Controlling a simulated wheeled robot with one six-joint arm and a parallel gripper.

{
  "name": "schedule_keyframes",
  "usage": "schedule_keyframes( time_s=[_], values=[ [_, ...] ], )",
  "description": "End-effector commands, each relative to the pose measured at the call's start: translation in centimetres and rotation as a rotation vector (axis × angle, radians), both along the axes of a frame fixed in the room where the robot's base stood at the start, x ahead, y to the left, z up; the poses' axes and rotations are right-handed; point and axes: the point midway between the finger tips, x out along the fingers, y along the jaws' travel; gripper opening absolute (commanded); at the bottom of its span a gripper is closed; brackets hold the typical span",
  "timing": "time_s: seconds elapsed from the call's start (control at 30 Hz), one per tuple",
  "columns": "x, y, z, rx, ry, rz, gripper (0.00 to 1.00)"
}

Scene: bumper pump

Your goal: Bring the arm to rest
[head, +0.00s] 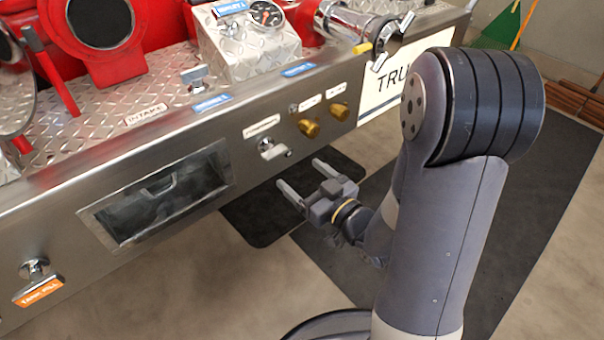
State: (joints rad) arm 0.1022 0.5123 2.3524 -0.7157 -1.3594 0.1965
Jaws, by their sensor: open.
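My gripper (303,180) is in the head view, near the middle, in front of the truck's bumper panel (190,130). Its two fingers are spread apart and nothing shows between them. The fingers point toward the panel, below and right of a small silver fitting (270,149). In this view the fingertips look apart from the panel, but the exact gap cannot be told. My arm is bent, with its large elbow joint high at the right and the wrist low. Part of the forearm is hidden behind the upper link.
The panel has a recessed opening (160,193), an orange-tagged tank fill handle (38,282) and brass knobs (310,128). A red pump (105,35) and a gauge box (247,45) stand on the diamond-plate deck. Dark mats (275,222) lie on the floor; the lower left floor is clear.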

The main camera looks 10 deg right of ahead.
Motion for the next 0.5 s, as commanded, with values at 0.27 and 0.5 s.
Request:
schedule_keyframes(
  time_s=[0.27,0.5],
  values=[
    [0.6,0.4,0.0,-0.002,-0.001,0.002,0.80],
    [3.5,2.5,-0.1,-0.002,-0.003,0.005,0.80]
  ],
)
